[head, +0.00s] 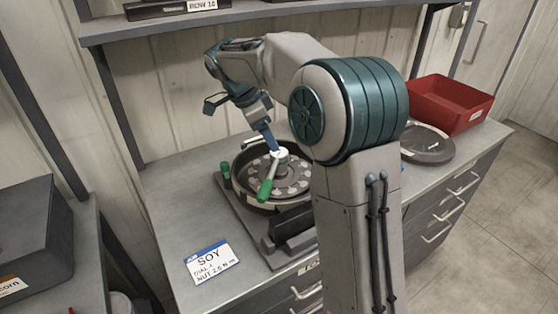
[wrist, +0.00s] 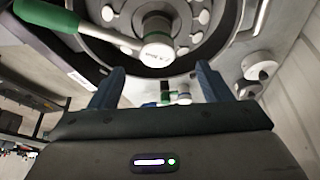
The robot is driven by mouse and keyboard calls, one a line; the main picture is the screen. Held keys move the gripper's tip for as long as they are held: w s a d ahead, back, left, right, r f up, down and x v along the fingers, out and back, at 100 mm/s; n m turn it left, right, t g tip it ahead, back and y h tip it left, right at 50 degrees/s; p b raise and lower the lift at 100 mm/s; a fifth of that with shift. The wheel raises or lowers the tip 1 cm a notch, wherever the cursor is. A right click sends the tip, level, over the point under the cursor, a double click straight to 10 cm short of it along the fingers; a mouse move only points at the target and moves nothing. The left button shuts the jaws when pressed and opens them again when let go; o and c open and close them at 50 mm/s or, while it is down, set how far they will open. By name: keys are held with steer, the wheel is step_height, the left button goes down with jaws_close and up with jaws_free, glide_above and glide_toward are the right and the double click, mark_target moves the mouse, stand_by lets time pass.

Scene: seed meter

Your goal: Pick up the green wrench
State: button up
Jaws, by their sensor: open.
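The green wrench has a thick green handle (head: 265,190) and a pale metal shaft ending in a round head. Its head sits over the hub of the round seed meter (head: 243,160), and its handle points toward the front. In the wrist view, the wrench's green handle (wrist: 45,14) is at the upper left and its round head (wrist: 157,54) near the middle. My gripper (head: 270,143) is just above the wrench head, its blue fingers pointing down. In the wrist view, my gripper (wrist: 160,78) is open, with a finger on each side and nothing visibly held. Contact cannot be told.
A green knob (head: 225,170) stands at the meter's left edge. A SOY card (head: 211,262) lies on the bench's front left. A red bin (head: 450,103) and a dark round disc (head: 428,144) are on the right. A shelf (head: 250,20) runs above. My arm hides part of the bench.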

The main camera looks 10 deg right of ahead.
mark_target(284, 151)
steer(key=x, duration=0.4)
steer(key=shift+d+f, duration=0.1)
steer(key=shift+f, duration=0.15)
steer(key=shift+s+p+x, duration=0.2)
steer(key=shift+p+x, duration=0.45)
steer(key=shift+x, duration=2)
steer(key=shift+d, duration=0.1)
steer(key=c, duration=1.5)
steer(key=shift+r, duration=0.15)
jaws_close()
steer(key=shift+w+r, duration=0.1)
steer(key=shift+r, duration=0.15)
steer(key=r, duration=0.2)
steer(key=r+b, duration=0.1)
steer(key=r, duration=0.1)
steer(key=shift+d, duration=0.3)
steer(key=s+d+r+b, duration=0.1)
steer(key=s+d+r, duration=0.1)
steer(key=d+r, duration=0.4)
steer(key=d, duration=0.5)
steer(key=shift+r, duration=0.25)
